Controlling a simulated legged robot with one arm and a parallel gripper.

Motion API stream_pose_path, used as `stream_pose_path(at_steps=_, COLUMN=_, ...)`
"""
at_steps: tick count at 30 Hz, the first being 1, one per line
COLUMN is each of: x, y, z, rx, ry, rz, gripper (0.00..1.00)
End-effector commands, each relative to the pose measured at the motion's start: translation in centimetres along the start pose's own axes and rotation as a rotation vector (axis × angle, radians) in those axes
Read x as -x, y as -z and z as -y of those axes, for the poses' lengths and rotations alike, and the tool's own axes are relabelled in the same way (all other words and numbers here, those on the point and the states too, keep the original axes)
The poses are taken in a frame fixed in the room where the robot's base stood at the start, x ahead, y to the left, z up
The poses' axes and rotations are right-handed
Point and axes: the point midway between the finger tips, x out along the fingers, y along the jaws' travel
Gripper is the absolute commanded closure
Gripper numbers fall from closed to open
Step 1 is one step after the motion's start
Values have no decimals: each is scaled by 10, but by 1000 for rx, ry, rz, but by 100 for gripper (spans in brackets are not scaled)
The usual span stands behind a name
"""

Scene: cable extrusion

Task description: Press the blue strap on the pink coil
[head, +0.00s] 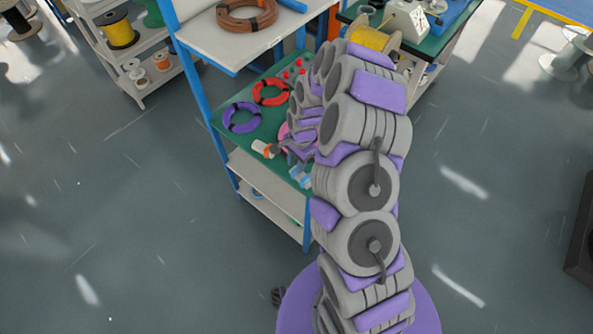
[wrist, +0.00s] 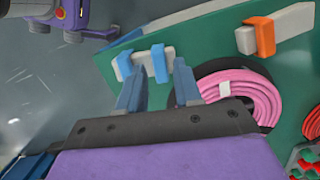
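The pink coil (wrist: 245,90) lies flat on the green shelf, right of my gripper, with a white band (wrist: 224,89) across it and a black part under its edge. In the head view only a sliver of the pink coil (head: 284,131) shows beside my arm. Two blue straps (wrist: 160,63) (wrist: 123,66) sit on a pale block (wrist: 141,60) beyond my fingertips. My gripper (wrist: 158,70) is open, its two fingers apart; the right strap appears between the tips. I cannot tell the depth gap. No object is seen held.
A pale block with an orange strap (wrist: 265,36) lies at the upper right of the wrist view. Purple (head: 241,117) and red (head: 270,92) coils and small red pieces lie farther back on the green shelf. An upper shelf (head: 230,40) overhangs behind.

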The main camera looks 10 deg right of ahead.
Motion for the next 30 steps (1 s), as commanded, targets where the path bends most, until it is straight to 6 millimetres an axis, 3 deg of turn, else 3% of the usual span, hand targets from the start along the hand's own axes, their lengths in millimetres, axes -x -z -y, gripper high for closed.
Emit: stream_pose_path(at_steps=30, x=-22, y=6, z=-1, rx=0, ry=2, rz=2, gripper=66)
